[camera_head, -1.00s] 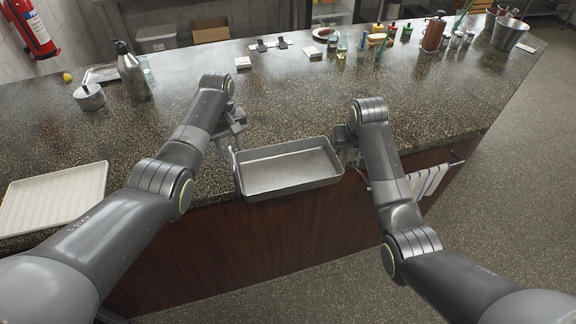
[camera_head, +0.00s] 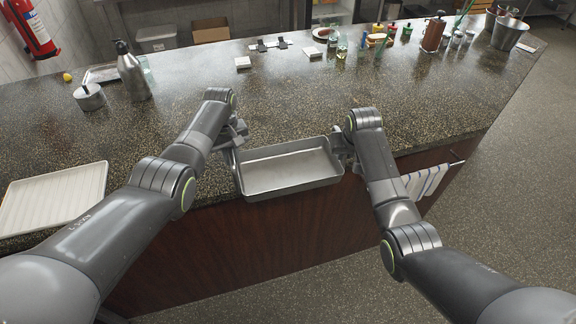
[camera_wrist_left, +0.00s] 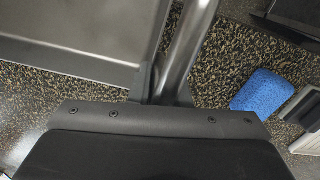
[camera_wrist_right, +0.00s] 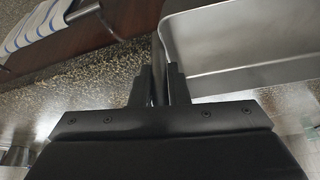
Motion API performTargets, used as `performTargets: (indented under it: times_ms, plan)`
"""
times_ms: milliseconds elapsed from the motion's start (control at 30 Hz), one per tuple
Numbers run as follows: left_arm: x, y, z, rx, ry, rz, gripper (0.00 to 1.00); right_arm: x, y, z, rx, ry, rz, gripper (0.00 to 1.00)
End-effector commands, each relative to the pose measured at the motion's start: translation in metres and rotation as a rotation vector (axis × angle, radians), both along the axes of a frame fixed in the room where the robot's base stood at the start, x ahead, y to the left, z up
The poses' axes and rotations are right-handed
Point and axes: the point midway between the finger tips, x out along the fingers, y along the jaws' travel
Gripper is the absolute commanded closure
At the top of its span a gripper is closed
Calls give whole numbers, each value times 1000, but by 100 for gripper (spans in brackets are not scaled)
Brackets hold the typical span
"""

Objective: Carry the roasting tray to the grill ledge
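The roasting tray (camera_head: 290,187) is a grey metal rectangular pan, empty and level, at the counter's front edge between my arms. Its near side reaches the edge. My left gripper (camera_head: 232,143) is at its left end; in the left wrist view a round metal handle bar (camera_wrist_left: 188,45) runs between the fingers, beside the tray wall (camera_wrist_left: 75,62). My right gripper (camera_head: 343,152) is at its right end; in the right wrist view its fingers (camera_wrist_right: 160,88) are close together at the tray's corner (camera_wrist_right: 235,78). The grill ledge is not clearly identifiable.
A white ribbed tray (camera_head: 52,200) lies at left on the speckled counter (camera_head: 300,95). A steel bottle (camera_head: 132,72) and small pot (camera_head: 90,97) stand behind it. A blue sponge (camera_wrist_left: 262,95) is near my left gripper. A striped towel (camera_head: 428,182) hangs at right. The middle counter is clear.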

Motion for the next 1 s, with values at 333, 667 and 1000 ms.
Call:
performTargets:
  times_ms: [333, 667, 1000]
  plan:
    - [0, 0, 0, 0, 0, 0, 100, 0, 0, 0, 1, 0, 0, 100]
    - [0, 0, 4, 0, -1, 1, 100, 0, 1, 5, 2, -2, 0, 100]
    - [0, 0, 29, 2, -1, 2, 100, 1, 1, 30, 3, -4, 0, 100]
